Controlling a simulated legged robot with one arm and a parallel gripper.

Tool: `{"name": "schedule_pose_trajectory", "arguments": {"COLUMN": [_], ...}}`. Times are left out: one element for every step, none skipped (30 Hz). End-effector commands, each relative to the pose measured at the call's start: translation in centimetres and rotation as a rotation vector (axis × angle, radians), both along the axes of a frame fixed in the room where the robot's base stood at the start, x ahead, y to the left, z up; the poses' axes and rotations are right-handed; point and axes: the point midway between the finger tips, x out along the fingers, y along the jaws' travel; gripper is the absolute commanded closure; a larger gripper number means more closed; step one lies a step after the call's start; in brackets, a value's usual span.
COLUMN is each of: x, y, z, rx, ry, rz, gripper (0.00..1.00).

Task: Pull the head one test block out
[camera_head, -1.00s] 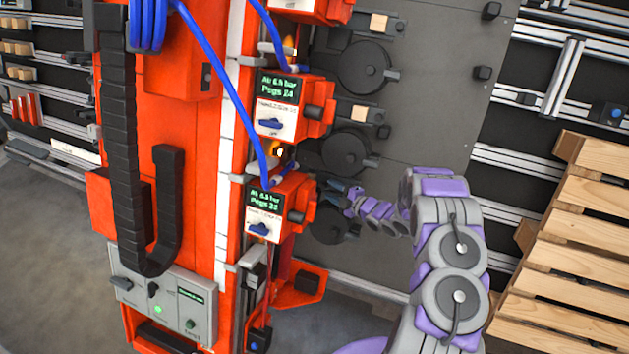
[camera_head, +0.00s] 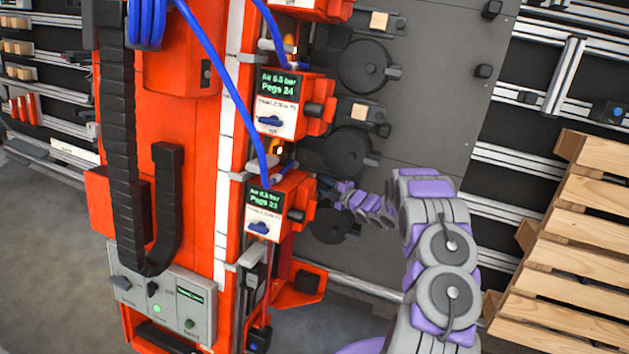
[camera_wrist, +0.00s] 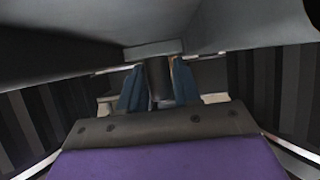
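My gripper (camera_head: 326,186) is beside the lowest orange head (camera_head: 275,210), whose screen reads "Pegs 23", at the dark panel. In the wrist view my gripper (camera_wrist: 158,85) has its two blue fingers apart, one on each side of a dark upright cylinder (camera_wrist: 160,82). I see no clear grip on it. A pale wood-coloured edge (camera_wrist: 214,98) shows behind the right finger. No head is clearly labelled one, and I cannot make out a test block at the lowest head. Small wooden blocks sit on the panel by the upper heads, one at the middle (camera_head: 360,111) and one at the top (camera_head: 379,20).
A black round disc (camera_head: 330,226) is just below my gripper. Blue hoses (camera_head: 215,75) run down the orange column (camera_head: 190,130). A wooden pallet (camera_head: 570,240) leans at the right. Grey surfaces hang close above the fingers in the wrist view.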

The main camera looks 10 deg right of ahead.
Motion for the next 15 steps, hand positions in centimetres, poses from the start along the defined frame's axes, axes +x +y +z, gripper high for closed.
{"name": "schedule_pose_trajectory", "arguments": {"x": [-0.01,-0.01,-0.01,-0.02,-0.02,-0.02,-0.02,-0.02,-0.02,-0.02,-0.03,-0.02,-0.02,-0.03,-0.03], "y": [-0.03,-0.03,-0.03,-0.03,-0.03,-0.04,-0.03,-0.04,-0.04,-0.04,-0.03,-0.04,-0.04,-0.04,-0.05], "z": [-0.07,-0.09,-0.09,-0.10,-0.10,-0.12,-0.12,-0.13,-0.14,-0.15,-0.16,-0.16,-0.16,-0.18,-0.18], "rx": [0.000,0.000,0.000,0.000,0.000,-0.001,-0.001,-0.001,-0.001,-0.001,-0.001,-0.001,-0.001,-0.001,-0.001], "ry": [0.002,0.002,0.002,0.002,0.002,0.003,0.003,0.003,0.003,0.003,0.003,0.003,0.003,0.004,0.004], "rz": [-0.002,-0.002,-0.002,-0.002,-0.002,-0.001,-0.001,-0.001,-0.001,-0.001,-0.001,-0.001,-0.001,-0.001,-0.001], "gripper": [0.76,0.79,0.83,0.86,0.87,0.87,0.87,0.87,0.87,0.87,0.87,0.87,0.87,0.87,0.87]}}
